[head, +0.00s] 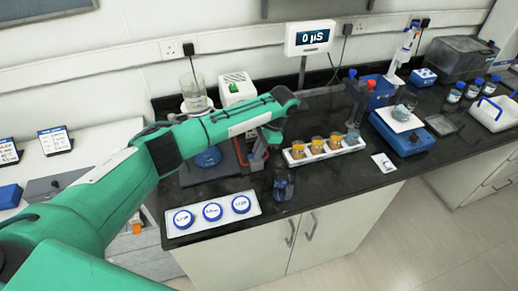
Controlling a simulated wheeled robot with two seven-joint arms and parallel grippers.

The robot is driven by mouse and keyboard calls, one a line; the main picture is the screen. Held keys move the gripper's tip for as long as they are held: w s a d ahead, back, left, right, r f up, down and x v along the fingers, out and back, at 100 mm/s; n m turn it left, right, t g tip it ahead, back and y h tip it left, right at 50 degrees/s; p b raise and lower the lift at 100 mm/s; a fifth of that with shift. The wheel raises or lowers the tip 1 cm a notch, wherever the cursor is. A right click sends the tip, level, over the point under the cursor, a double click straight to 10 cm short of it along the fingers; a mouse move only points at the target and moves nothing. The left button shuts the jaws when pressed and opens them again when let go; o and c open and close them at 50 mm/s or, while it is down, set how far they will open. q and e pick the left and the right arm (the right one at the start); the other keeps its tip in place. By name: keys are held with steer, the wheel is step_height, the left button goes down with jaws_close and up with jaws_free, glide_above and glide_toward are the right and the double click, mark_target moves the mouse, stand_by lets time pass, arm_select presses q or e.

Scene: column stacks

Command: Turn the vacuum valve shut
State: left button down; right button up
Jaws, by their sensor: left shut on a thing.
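My left arm reaches in from the left, bends over the bench, and its wrist points down. My left gripper (257,158) is low over the dark bench, beside a dark unit with red edges (239,150). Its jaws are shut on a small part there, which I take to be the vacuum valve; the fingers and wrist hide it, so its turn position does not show. A dark, clear-walled bottle (283,184) stands just in front and to the right. My right gripper is not in view.
A display reading 0 µS (310,38) stands behind. A blue balance (403,133) with a beaker is farther right.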

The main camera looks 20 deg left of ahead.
arm_select(q)
steer(key=m+p, duration=0.1)
steer(key=m, duration=0.1)
steer(key=m+t+p, duration=0.1)
steer(key=p, duration=0.1)
steer(key=shift+s+r+m+y, duration=0.2)
steer(key=shift+m+y, duration=0.1)
steer(key=shift+m, duration=0.1)
steer(key=m+t+p, duration=0.1)
steer(key=m+p, duration=0.1)
steer(key=m+t+p, duration=0.1)
steer(key=m+p, duration=0.1)
steer(key=m, duration=0.1)
steer(key=shift+s+m, duration=0.2)
steer(key=shift+m, duration=0.1)
steer(key=m+t+p, duration=0.2)
steer(key=m, duration=0.2)
steer(key=shift+s+f+p, duration=0.1)
steer(key=shift+s+p, duration=0.05)
steer(key=shift+p, duration=0.2)
steer(key=shift+s+a+f+m+t+h+p, duration=0.1)
steer(key=shift+m+t+h+p, duration=0.25)
steer(key=shift+m, duration=0.75)
steer(key=shift+m+t+h+p, duration=0.15)
steer(key=shift+m+h+p, duration=0.25)
steer(key=shift+m, duration=0.7)
steer(key=c, duration=1.5)
jaws_free()
